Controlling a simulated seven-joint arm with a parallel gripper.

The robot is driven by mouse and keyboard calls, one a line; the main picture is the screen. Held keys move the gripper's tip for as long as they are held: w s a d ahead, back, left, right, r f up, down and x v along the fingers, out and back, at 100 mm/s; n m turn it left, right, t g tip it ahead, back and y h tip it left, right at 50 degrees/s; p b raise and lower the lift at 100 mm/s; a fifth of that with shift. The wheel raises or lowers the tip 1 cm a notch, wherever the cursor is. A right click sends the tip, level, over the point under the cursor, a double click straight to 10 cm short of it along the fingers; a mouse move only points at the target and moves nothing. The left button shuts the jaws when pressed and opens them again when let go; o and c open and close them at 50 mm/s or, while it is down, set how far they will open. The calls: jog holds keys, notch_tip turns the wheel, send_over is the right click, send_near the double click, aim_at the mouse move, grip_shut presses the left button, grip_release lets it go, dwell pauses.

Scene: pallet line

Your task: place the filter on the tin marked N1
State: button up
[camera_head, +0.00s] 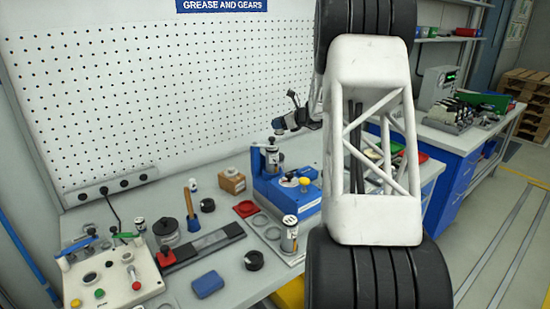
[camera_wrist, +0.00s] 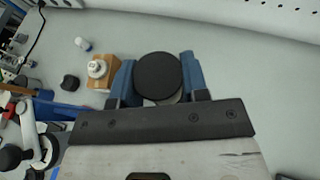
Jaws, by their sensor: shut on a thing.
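My gripper (camera_wrist: 157,70) has its two blue fingers shut on a round thing with a flat black top, which looks to be the filter (camera_wrist: 158,76). In the head view my gripper (camera_head: 284,124) is small and held above the bench, near the pegboard wall; my arm hides part of it. No N1 mark is readable. White tins or cylinders with black marks stand at the front of the bench (camera_head: 289,238) and at the blue fixture (camera_head: 272,158). I cannot tell which is N1.
The blue fixture (camera_head: 290,196) stands mid-bench. A wooden block (camera_head: 232,181) with a white top stands left of it. Further left are a wooden-handled tool (camera_head: 192,206), a dark rail (camera_head: 205,246) and a control box (camera_head: 108,277). The bench behind the block is fairly clear.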

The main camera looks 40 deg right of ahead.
jog(key=shift+f, duration=1)
jog(key=shift+f, duration=3.1)
jog(key=shift+f, duration=0.1)
jog(key=shift+f, duration=1.75)
jog(key=shift+f, duration=0.15)
jog(key=o, duration=0.9)
